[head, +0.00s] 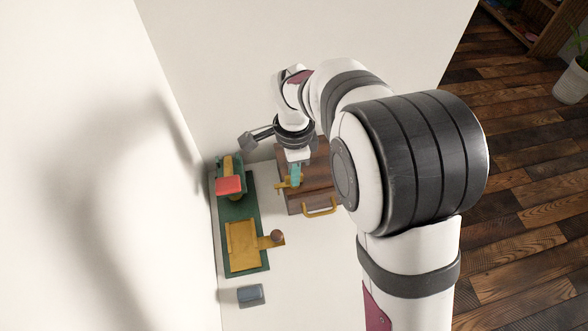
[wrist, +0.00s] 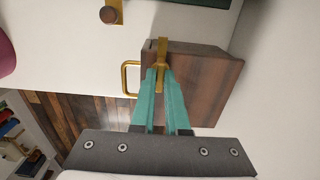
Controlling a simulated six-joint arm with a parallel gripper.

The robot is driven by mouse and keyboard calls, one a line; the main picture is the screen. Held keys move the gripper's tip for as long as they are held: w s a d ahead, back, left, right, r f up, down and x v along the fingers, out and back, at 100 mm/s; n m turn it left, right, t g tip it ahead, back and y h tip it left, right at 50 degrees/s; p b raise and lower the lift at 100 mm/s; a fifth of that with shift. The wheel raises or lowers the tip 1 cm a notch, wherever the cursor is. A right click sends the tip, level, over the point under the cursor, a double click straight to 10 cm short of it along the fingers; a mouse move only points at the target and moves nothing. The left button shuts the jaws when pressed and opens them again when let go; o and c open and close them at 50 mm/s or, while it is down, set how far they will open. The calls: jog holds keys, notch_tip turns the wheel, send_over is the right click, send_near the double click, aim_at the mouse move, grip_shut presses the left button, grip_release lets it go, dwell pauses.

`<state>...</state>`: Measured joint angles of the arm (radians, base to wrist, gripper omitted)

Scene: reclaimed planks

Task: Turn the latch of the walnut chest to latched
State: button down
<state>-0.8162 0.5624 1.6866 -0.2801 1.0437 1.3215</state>
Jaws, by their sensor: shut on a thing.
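The walnut chest (head: 308,200) is a dark brown wooden box, partly hidden by my arm in the head view; it also shows in the wrist view (wrist: 212,80). Its brass latch (wrist: 162,48) is at the chest's edge in the wrist view, and part of it shows beside my fingers in the head view (head: 282,186). My gripper (wrist: 161,70) has teal fingers, one on each side of the latch, shut on it. It also shows in the head view (head: 295,183). The fingers hide part of the latch, and I cannot tell its exact setting.
A brass handle (head: 320,210) sticks out from the chest's side. Left of the chest lies a green board (head: 238,211) with a yellow plate (head: 242,246), a brown knob (head: 277,236) and a red block (head: 228,185). A small grey box (head: 250,295) lies below it. White walls stand close by.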

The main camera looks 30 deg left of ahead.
dwell(0.4)
jog(key=n, duration=0.4)
jog(key=shift+n, duration=0.4)
jog(key=n, duration=0.4)
jog(key=shift+n, duration=0.3)
jog(key=n, duration=0.4)
jog(key=shift+n, duration=0.3)
jog(key=shift+r+n, duration=0.1)
jog(key=shift+n, duration=1.8)
jog(key=c, duration=0.9)
grip_release()
